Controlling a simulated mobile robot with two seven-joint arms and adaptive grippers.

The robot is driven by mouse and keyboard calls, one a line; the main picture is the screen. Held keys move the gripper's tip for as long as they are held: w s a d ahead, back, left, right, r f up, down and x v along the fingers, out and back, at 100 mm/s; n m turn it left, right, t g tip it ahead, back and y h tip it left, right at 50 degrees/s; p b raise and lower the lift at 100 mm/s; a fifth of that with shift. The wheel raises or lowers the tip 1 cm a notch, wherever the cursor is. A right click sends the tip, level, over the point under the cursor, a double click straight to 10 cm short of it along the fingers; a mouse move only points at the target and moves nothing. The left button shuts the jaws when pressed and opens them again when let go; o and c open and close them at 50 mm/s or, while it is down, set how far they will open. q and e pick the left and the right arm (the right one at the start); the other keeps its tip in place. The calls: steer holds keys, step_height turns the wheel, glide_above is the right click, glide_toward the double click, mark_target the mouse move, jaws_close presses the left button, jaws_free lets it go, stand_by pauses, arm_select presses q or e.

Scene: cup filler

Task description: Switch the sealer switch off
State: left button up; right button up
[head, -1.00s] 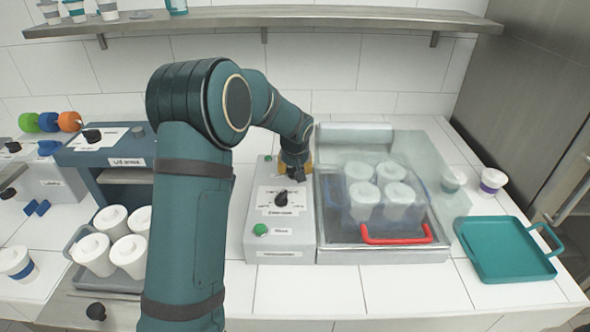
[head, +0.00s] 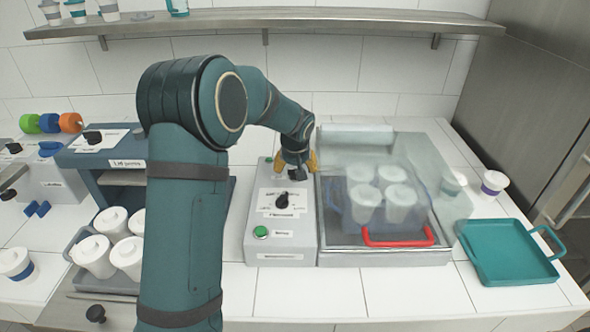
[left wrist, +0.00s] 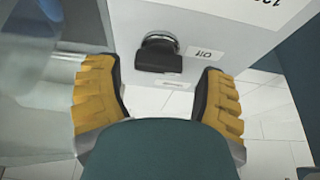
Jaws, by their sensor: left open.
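The sealer control box (head: 262,205) is a light grey unit left of the clear-lidded sealer chamber. A dark switch (head: 297,175) sits at its far right part and is partly hidden by my left gripper (head: 298,166). In the left wrist view the switch (left wrist: 158,56) is a black lever with a metal collar, beside a label reading "Off" (left wrist: 205,53). My left gripper (left wrist: 157,72) is open, with its yellow fingers on either side of the switch and apart from it. The lever's exact setting is not clear. My right gripper is not in view.
The box also has a black dial (head: 282,201) and a green button (head: 260,232). The chamber, with a red handle (head: 398,241), holds several white cups (head: 365,202). A teal tray (head: 505,255) lies at right.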

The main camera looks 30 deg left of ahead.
mark_target(295, 185)
arm_select(q)
steer(key=v, duration=0.6)
steer(key=shift+r, duration=0.15)
steer(key=shift+s+r, duration=0.1)
steer(key=shift+s, duration=0.05)
